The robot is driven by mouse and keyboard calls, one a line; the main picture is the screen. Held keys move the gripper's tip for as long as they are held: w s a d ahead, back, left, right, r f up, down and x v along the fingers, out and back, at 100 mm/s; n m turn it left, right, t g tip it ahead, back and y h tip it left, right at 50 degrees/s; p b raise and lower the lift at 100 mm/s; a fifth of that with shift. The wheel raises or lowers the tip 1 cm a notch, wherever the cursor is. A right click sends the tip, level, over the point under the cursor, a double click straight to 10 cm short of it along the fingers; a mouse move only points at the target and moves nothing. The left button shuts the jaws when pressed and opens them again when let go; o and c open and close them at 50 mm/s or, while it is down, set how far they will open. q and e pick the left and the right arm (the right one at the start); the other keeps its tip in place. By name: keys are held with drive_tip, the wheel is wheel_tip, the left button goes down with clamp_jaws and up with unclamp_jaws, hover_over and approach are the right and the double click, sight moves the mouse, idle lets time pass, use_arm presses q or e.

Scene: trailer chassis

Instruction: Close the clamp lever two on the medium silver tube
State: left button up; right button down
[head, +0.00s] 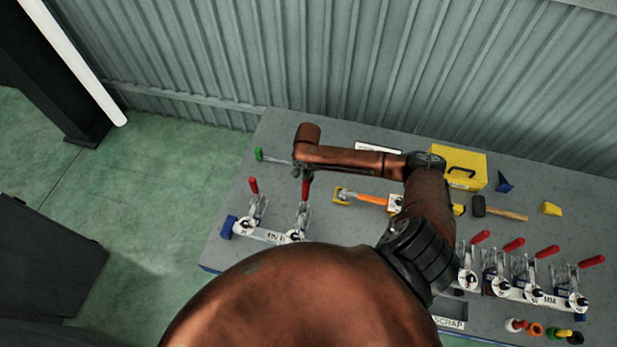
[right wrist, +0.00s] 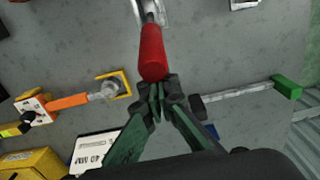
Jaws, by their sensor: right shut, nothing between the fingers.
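A silver tube (head: 262,235) with a blue end lies at the left of the bench; my arm hides its right part. Two toggle clamps show on it, with red levers: the left lever (head: 253,185) and the second lever (head: 306,188), both pointing up in the head view. My right gripper (head: 303,172) is at the top end of the second lever. In the right wrist view the shut fingertips (right wrist: 158,102) are at the tip of a red lever (right wrist: 152,52), with nothing between them; I cannot tell whether they touch it. My left gripper is not in view.
Another tube (head: 530,293) with several red-levered clamps lies at the right. A green-handled tool (head: 272,157), an orange-handled tool (head: 368,199), a yellow box (head: 459,167) and a mallet (head: 498,209) lie along the back. My right arm covers the bench's middle.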

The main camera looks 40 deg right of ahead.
sight(306, 181)
drive_tip(key=shift+s+a, duration=0.1)
drive_tip(key=shift+a, duration=0.05)
drive_tip(key=shift+s+a+r+p, duration=0.15)
drive_tip(key=shift+s+a+p, duration=0.5)
drive_tip(key=shift+p, duration=0.55)
drive_tip(key=shift+s+a, duration=0.1)
drive_tip(key=shift+a, duration=0.15)
drive_tip(key=shift+w+d+r+p, duration=0.1)
drive_tip(key=shift+r+p, duration=0.2)
drive_tip(key=shift+r, duration=0.45)
drive_tip(key=shift+w+d+r+p, duration=0.1)
drive_tip(key=shift+r+p, duration=0.15)
drive_tip(key=shift+r, duration=3)
